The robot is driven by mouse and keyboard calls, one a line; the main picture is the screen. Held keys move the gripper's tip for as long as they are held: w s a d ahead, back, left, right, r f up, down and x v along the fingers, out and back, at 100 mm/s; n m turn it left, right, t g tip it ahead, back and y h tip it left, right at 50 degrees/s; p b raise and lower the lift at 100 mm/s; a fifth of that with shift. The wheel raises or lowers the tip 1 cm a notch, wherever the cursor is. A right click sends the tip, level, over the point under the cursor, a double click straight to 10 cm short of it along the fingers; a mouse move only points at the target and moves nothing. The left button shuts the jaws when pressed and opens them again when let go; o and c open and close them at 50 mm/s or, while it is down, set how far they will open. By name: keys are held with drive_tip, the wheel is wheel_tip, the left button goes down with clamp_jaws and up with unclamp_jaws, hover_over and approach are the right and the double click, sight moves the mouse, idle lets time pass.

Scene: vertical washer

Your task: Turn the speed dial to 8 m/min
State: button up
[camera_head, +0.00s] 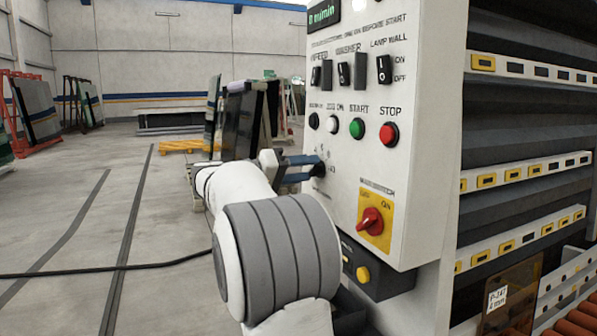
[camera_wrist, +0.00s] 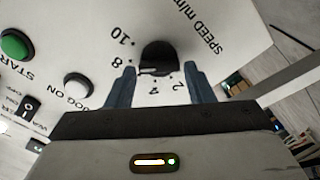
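The black speed dial (camera_head: 320,169) is on the white control panel, below the row of push buttons. In the wrist view the dial (camera_wrist: 158,56) shows upside down, with scale numbers 2, 8 and 10 around it and "SPEED m/min" beside it. My gripper (camera_head: 311,169) is at the dial. Its two blue fingers (camera_wrist: 159,70) stand on either side of the knob, open, with a visible gap on each side. The dial's pointer is hard to make out. The green display (camera_head: 323,13) reads m/min; its digit is partly cut off, perhaps 8 or 0.
Above the dial are the white jog button (camera_head: 332,124), green START button (camera_head: 357,128) and red STOP button (camera_head: 389,134). Black rocker switches (camera_head: 344,75) sit higher. A red main switch (camera_head: 371,221) on a yellow plate is below right. Open floor lies left.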

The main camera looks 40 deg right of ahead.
drive_tip(key=shift+o, duration=1.3)
drive_tip(key=shift+a, duration=0.15)
drive_tip(key=v, duration=0.7)
drive_tip(key=shift+w+a+p, duration=0.15)
drive_tip(key=shift+a+p, duration=0.2)
drive_tip(key=s+a+f+n+t+y+p, duration=0.3)
drive_tip(key=s+a+f+n+y+p, duration=0.2)
drive_tip(key=s+a+y+p, duration=0.3)
drive_tip(key=s+a+f+n+t+y+p, duration=0.3)
drive_tip(key=s+a+f+n+y+p, duration=0.2)
drive_tip(key=s+a+y+p, duration=0.4)
drive_tip(key=s+a+f+p, duration=0.1)
drive_tip(key=s+a, duration=0.4)
drive_tip(key=a, duration=0.1)
drive_tip(key=shift+n+t+y, duration=0.3)
drive_tip(key=shift+n, duration=0.1)
